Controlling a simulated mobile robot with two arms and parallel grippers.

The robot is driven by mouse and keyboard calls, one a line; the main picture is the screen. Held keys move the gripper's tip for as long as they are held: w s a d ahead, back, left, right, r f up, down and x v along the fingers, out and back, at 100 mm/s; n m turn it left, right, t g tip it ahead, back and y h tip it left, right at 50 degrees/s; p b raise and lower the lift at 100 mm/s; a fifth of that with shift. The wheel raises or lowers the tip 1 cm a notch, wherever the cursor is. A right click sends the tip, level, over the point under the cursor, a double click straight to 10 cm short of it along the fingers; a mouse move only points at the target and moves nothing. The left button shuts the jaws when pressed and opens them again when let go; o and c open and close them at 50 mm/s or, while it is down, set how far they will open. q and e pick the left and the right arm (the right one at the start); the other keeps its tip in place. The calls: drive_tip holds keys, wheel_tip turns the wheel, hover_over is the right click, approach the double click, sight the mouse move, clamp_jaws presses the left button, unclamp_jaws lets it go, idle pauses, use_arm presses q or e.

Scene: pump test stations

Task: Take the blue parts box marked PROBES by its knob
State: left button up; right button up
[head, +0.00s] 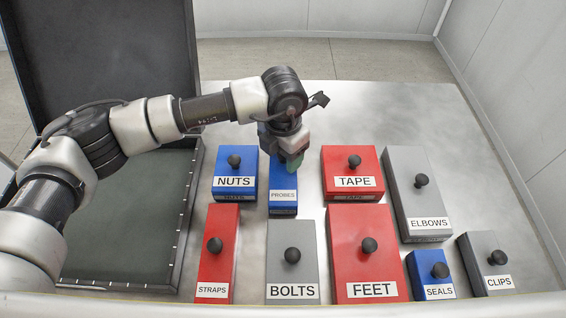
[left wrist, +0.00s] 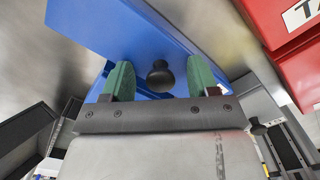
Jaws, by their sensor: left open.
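The blue parts box marked PROBES (head: 283,196) stands on the metal table in the back row, between the NUTS and TAPE boxes. My left gripper (head: 292,163) is over its back part and hides its knob in the head view. In the left wrist view, the black knob (left wrist: 160,76) on the blue box (left wrist: 115,30) shows between the two green fingertips of the left gripper (left wrist: 160,82). The fingers are open, with a gap on each side of the knob. My right gripper is not in view.
Close by stand the blue NUTS box (head: 235,168), red TAPE box (head: 352,170), grey BOLTS box (head: 292,265) and red STRAPS box (head: 216,255). A dark open case (head: 190,225) lies to the left. The table (head: 350,110) behind the boxes is clear.

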use_arm(q)
drive_tip(key=shift+r, duration=0.1)
clamp_jaws()
